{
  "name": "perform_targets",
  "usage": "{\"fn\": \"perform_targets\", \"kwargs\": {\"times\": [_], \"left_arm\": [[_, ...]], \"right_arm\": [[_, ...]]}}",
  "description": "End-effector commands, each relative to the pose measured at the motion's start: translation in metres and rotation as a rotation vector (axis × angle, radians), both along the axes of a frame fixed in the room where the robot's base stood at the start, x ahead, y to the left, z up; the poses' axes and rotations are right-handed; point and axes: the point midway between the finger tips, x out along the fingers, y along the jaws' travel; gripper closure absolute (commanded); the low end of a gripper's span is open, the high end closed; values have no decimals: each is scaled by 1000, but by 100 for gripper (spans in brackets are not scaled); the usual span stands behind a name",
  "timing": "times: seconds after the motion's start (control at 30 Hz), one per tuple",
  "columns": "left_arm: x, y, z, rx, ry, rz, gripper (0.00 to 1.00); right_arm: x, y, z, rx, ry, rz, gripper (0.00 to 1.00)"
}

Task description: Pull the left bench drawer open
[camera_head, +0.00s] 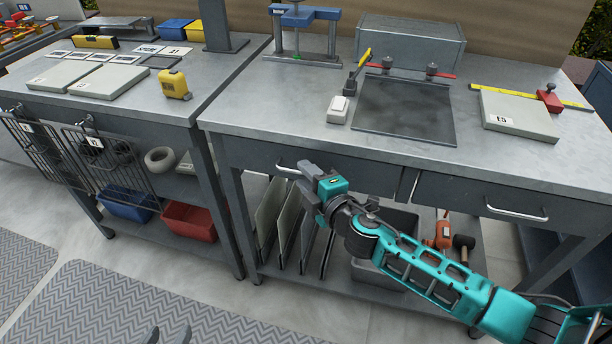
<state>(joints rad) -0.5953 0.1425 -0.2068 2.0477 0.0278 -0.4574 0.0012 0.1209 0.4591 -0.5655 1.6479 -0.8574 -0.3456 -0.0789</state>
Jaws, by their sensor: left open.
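The left bench drawer (345,183) is a dark grey front under the right-hand workbench top. It looks shut or nearly so; I cannot tell if it stands slightly out. Its pale bar handle (286,170) shows at its left end, and its right part is hidden behind my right gripper (304,184). This gripper, on the teal arm from the right, is at the handle; whether its fingers are closed on the bar is not clear. My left gripper (168,337) shows only as two dark, separate fingertips at the bottom edge, open, empty and away from the drawer.
The right drawer (520,199) has its own bar handle (517,213). A lower shelf below holds upright panels (285,225), a grey bin (385,277) and an orange tool (443,232). A second bench (120,112) stands left. The floor (215,300) in front shows open room.

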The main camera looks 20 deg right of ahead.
Motion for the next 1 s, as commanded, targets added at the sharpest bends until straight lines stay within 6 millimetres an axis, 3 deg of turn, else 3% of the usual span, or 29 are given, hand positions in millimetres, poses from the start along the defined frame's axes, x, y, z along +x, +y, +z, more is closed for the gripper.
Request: {"fn": "perform_targets", "kwargs": {"times": [0.4, 0.77, 1.0], "left_arm": [[-3, 1, -1, 7, 6, -7, 49], [-3, 1, 0, 6, 3, -8, 49], [1, 1, 2, 6, -6, -9, 49]], "right_arm": [[7, 2, -1, 1, 0, 1, 65], [6, 1, -1, 0, 0, 0, 99], [6, 1, -1, 0, 1, 0, 100]]}}
